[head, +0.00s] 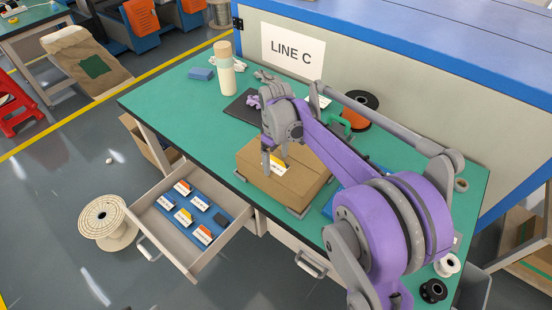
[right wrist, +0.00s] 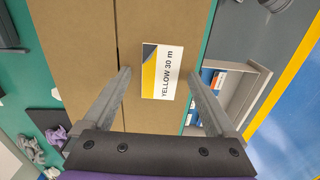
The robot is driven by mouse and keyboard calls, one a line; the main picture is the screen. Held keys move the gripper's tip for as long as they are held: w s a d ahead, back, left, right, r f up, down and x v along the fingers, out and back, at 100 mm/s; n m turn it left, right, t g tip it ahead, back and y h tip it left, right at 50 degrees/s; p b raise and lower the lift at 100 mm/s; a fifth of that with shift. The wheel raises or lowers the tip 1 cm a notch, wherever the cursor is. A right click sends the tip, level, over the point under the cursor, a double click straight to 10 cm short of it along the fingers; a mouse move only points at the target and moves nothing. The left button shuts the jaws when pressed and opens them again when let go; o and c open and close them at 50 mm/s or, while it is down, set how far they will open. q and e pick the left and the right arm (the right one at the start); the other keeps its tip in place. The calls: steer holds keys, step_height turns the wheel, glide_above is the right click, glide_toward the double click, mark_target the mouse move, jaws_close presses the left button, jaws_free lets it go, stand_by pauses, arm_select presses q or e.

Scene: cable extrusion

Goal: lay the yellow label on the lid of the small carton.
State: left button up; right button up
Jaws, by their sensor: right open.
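The small carton (head: 300,182) is a closed brown box on the green bench, in the middle of the head view. The yellow label (right wrist: 162,72), a white card with a yellow and dark edge reading "YELLOW 30 m", appears to lie flat on the lid (right wrist: 70,50), beside the dark seam. It also shows in the head view (head: 279,169), partly behind a finger. My right gripper (head: 274,160) is over the lid. In the right wrist view, its fingers (right wrist: 158,76) are spread wide on either side of the label, with nothing gripped. My left gripper is not in view.
An open drawer (head: 161,233) at the bench front holds a blue tray (head: 201,204) with several labels. A bottle (head: 225,75), a blue block (head: 201,74) and a cable spool (head: 360,108) stand on the bench (head: 165,100). The bench's left end is mostly clear.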

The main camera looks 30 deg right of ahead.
step_height(320, 180, up, 11)
steer(key=shift+p, duration=0.45)
steer(key=shift+f, duration=0.1)
stand_by(0.6)
steer(key=s+a+f+m+t+p, duration=0.1)
steer(key=s+a+f, duration=0.1)
steer(key=s, duration=0.5)
steer(key=s+a+f+m+t+p, duration=0.1)
steer(key=s+a+f+m+t, duration=0.1)
steer(key=s+a, duration=0.3)
steer(key=s+a+f+m+t+p, duration=0.1)
steer(key=s+a+f+t, duration=0.1)
steer(key=s, duration=0.7)
steer(key=shift+s+a+f+p, duration=0.15)
steer(key=shift+a+f+p, duration=0.2)
steer(key=shift+a+f, duration=0.45)
steer(key=shift+d, duration=0.15)
